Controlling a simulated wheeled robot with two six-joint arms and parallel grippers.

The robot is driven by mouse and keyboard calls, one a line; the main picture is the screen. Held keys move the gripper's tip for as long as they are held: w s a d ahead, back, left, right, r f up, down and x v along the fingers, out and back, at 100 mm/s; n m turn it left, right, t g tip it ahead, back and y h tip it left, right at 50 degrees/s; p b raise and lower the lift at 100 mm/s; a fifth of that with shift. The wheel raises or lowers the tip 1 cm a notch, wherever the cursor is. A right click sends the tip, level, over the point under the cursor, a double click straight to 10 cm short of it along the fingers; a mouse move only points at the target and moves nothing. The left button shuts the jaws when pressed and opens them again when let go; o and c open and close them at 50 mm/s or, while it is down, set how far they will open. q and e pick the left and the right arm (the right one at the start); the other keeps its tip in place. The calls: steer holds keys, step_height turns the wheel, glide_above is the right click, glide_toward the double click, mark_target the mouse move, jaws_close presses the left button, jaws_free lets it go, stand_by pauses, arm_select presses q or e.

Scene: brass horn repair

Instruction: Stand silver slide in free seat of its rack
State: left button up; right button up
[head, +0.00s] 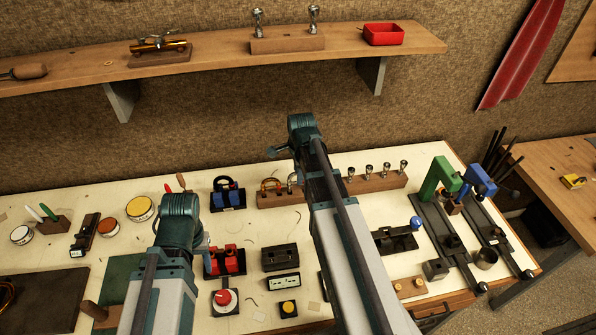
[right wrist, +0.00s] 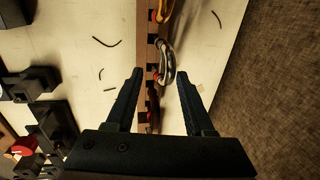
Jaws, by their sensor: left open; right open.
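The silver slide (right wrist: 168,62) is a shiny curved tube at the wooden slide rack (right wrist: 152,55) in the right wrist view. It shows between and just beyond the tips of my right gripper (right wrist: 160,76), which is open with a finger on each side. In the head view the silver slide (head: 293,180) is partly hidden by my right arm, at the right part of the rack (head: 275,200). A brass slide (head: 270,185) stands left of it. Dark slots show along the rack; how the silver slide sits is unclear. My left gripper (head: 206,243) is open and empty, mostly hidden.
A blue fixture (head: 228,195) stands left of the rack and a red one (head: 225,262) in front. A wooden block with several silver mouthpieces (head: 376,183) stands to the right. Green and blue clamp tools (head: 440,180) stand at the bench's right end.

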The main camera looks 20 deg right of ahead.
step_height(320, 180, up, 11)
steer(key=s+p, duration=0.2)
steer(key=p, duration=0.7)
steer(key=shift+a+p, duration=0.3)
steer(key=shift+p, duration=0.1)
steer(key=shift+f, duration=0.15)
steer(key=s+a+f+n+b, duration=0.4)
steer(key=s+a+n, duration=0.1)
steer(key=a+n, duration=0.2)
steer(key=s+a+f+n+g+b, duration=0.1)
steer(key=s+a+f+n+b, duration=0.3)
steer(key=s+a+n, duration=0.2)
steer(key=s+a+f+n+g+b, duration=0.1)
steer(key=s+a+f+n+b, duration=0.3)
steer(key=a+n, duration=0.6)
steer(key=shift+s+a+f+n+h+b, duration=0.3)
steer(key=shift+s+f+n, duration=0.1)
steer(key=shift+s+n, duration=0.45)
steer(key=shift+w, duration=0.1)
